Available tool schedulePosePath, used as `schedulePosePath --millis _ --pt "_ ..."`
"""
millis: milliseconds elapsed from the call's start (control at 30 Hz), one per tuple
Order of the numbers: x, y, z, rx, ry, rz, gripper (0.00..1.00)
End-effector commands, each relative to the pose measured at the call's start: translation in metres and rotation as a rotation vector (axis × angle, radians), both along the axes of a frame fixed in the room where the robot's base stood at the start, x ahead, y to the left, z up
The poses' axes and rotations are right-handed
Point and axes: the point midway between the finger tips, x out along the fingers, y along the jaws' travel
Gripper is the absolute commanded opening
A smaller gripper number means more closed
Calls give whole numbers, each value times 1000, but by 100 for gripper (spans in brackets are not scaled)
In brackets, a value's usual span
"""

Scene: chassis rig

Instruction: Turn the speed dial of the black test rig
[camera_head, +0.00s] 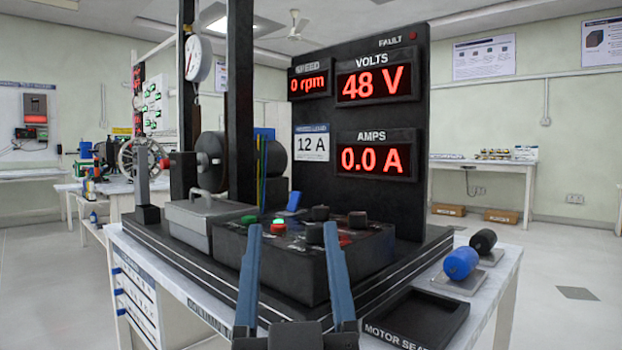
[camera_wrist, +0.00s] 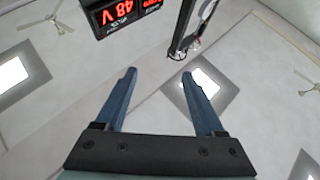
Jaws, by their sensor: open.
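The black test rig (camera_head: 372,205) stands on a bench, with displays reading 0 rpm, 48 V and 0.0 A. Its low black control box (camera_head: 285,262) carries several black knobs, one at the back (camera_head: 320,213), one at the right (camera_head: 357,220) and one nearer the front (camera_head: 313,233). I cannot read which knob is the speed dial. My gripper (camera_head: 292,228) is open and empty, its blue fingers pointing up in front of the control box and hiding part of it. In the wrist view my gripper (camera_wrist: 159,73) faces the ceiling, and no knob shows.
Blue (camera_head: 461,263) and black (camera_head: 483,241) cylinders and a black tray (camera_head: 417,316) are at right.

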Motion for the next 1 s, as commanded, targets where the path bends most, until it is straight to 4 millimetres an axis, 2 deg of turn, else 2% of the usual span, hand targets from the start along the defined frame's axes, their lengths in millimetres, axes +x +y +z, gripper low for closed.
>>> schedulePosePath --millis 33,300,500,733,1000 --pt "10 0 17 -1 32 3 71" --pt "46 -2 19 -6 170 12 71" --pt "63 -4 15 -4 272 13 71" --pt "70 -10 6 4 389 6 71" --pt "62 -20 -9 15 524 -11 71"
